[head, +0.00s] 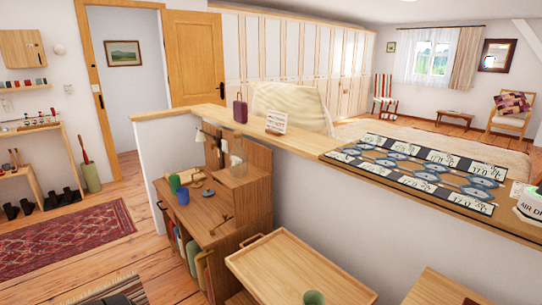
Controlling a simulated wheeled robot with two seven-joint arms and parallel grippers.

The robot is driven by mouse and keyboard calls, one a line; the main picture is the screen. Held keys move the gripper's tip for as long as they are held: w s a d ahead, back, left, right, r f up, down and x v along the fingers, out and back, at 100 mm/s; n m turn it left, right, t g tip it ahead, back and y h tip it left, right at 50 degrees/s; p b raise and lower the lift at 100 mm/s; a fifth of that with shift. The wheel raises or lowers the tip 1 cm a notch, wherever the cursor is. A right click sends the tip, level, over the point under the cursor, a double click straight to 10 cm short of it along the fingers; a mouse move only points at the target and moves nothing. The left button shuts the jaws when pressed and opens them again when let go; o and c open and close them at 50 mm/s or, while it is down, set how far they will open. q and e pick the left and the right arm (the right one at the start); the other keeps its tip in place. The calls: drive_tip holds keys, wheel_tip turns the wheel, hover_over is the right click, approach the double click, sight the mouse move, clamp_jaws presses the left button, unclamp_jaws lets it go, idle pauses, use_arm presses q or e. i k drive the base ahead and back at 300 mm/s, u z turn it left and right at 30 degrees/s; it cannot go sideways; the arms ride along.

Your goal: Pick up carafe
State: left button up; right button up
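I cannot make out a carafe for certain. A small clear or pale vessel (237,165) stands on the raised shelf of the wooden desk (235,215), left of centre in the head view; it may be the carafe, but it is too small to tell. Another green cup (313,298) is cut off by the bottom edge, on a wooden tray table (290,268). Neither of my grippers is in view.
A half wall with a wooden ledge (300,142) runs behind the desk and tray table. It bears a patterned runner (415,170), a small sign (276,122) and a dark red case (240,108). Open wooden floor and a red rug (70,238) lie to the left.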

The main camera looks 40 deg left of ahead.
sight(238, 158)
drive_tip(key=u, duration=1.65)
